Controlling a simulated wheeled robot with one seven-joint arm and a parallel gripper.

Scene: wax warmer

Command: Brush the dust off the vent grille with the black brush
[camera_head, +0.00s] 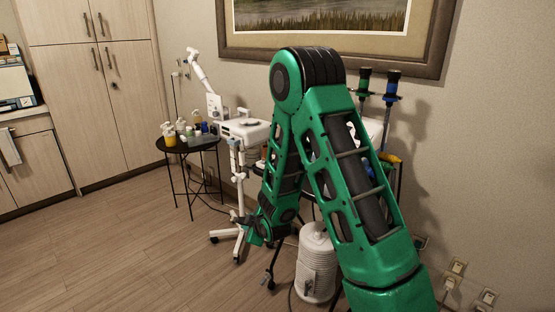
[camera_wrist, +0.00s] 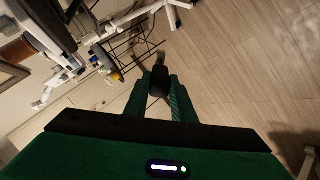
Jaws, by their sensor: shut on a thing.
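My gripper (camera_wrist: 159,98) is shut on a black thing, likely the black brush (camera_wrist: 159,82), held between its two green fingers in the wrist view. In the head view my gripper (camera_head: 262,232) hangs low at the end of my folded green arm, left of a white ribbed cylinder (camera_head: 317,265) on the floor. The brush is too small or hidden to make out there. No vent grille shows clearly; I cannot tell whether the cylinder's ribbed side is it. Dust cannot be made out.
A white wheeled stand (camera_head: 237,180) stands close to my gripper on its left. A small black table (camera_head: 188,146) with bottles is further left. A cart behind my arm is partly hidden. Wall sockets (camera_head: 457,267) are at lower right. The floor at left is clear.

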